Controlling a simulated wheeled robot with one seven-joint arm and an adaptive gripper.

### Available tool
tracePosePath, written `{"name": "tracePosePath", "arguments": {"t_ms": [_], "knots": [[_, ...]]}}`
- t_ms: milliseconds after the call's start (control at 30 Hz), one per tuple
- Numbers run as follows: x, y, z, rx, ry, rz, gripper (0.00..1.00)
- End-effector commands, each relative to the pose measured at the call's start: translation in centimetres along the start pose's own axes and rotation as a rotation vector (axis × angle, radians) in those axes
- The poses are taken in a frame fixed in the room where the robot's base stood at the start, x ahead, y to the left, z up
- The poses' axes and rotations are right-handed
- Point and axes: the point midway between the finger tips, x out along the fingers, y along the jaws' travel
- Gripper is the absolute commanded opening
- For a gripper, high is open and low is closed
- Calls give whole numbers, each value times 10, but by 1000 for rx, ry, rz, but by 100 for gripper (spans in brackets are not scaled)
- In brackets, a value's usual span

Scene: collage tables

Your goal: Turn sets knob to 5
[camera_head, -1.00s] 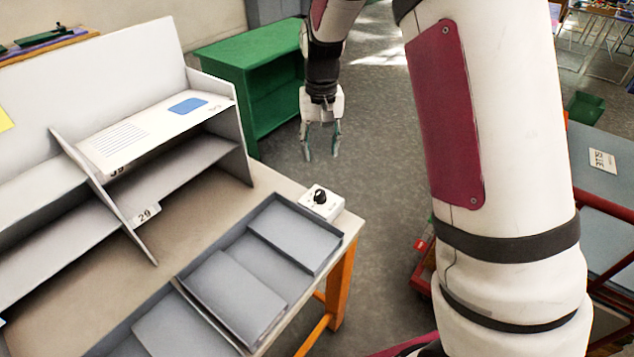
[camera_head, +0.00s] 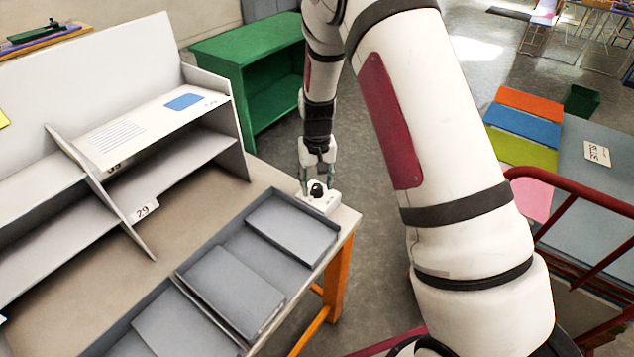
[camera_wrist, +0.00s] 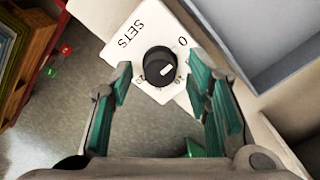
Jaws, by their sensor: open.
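The sets knob (camera_wrist: 160,66) is a round black dial with a white pointer line. It sits on a white box (camera_wrist: 130,27) marked "SETS", with small numbers around the dial, most too small to read. The box (camera_head: 322,204) stands at the table's far right corner, and the knob (camera_head: 317,190) shows on top. My gripper (camera_wrist: 162,88) is open, with one teal-padded finger on each side of the knob in the wrist view. In the head view my gripper (camera_head: 317,188) points down at the box. I cannot tell whether the fingers touch the knob.
Grey trays (camera_head: 292,228) lie on the table (camera_head: 215,205) close to the box. A grey shelf rack (camera_head: 230,130) with a "29" label stands at the left. A green cabinet (camera_head: 215,45) is behind. A red-railed cart (camera_head: 580,205) is at the right.

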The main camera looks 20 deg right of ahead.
Motion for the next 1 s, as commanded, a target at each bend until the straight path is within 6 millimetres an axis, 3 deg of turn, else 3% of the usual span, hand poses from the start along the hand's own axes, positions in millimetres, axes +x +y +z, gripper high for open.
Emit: {"name": "tracePosePath", "arguments": {"t_ms": [267,467,1000], "knots": [[1,0,0,0,1,0,44],[1,0,0,0,1,0,1],[1,0,0,118,-1,0,0]]}}
